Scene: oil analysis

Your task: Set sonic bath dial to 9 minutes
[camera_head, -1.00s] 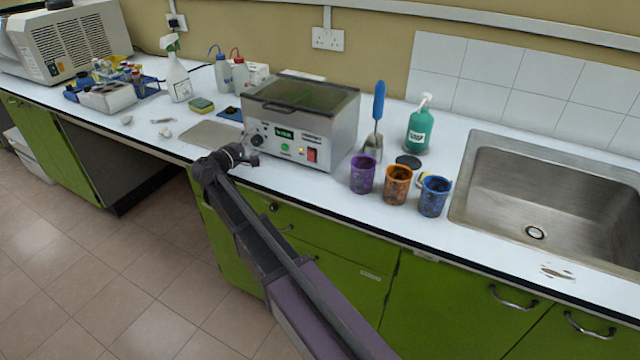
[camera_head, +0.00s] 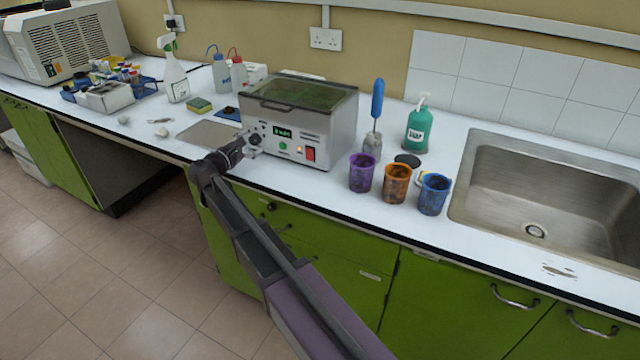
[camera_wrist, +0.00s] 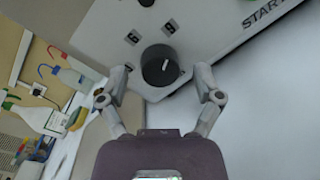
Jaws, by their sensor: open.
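The sonic bath (camera_head: 330,143) is a grey box with a dark lid on the bench, with a small green display (camera_head: 282,132) on its front. Its dark round dial (camera_wrist: 159,66) with a white pointer line shows in the wrist view, with number labels beside it. My gripper (camera_head: 248,140) is at the left of the bath's front panel. In the wrist view my gripper (camera_wrist: 161,82) is open, with one finger on each side of the dial. I cannot tell whether the fingers touch it. The dial is mostly hidden by my gripper in the head view.
Purple (camera_head: 361,174), orange (camera_head: 396,184) and blue (camera_head: 434,196) cups stand right of the bath, before the sink (camera_head: 545,200). A spray bottle (camera_head: 175,78) and sponge (camera_head: 199,104) are at the left. The bench left of the bath is partly clear.

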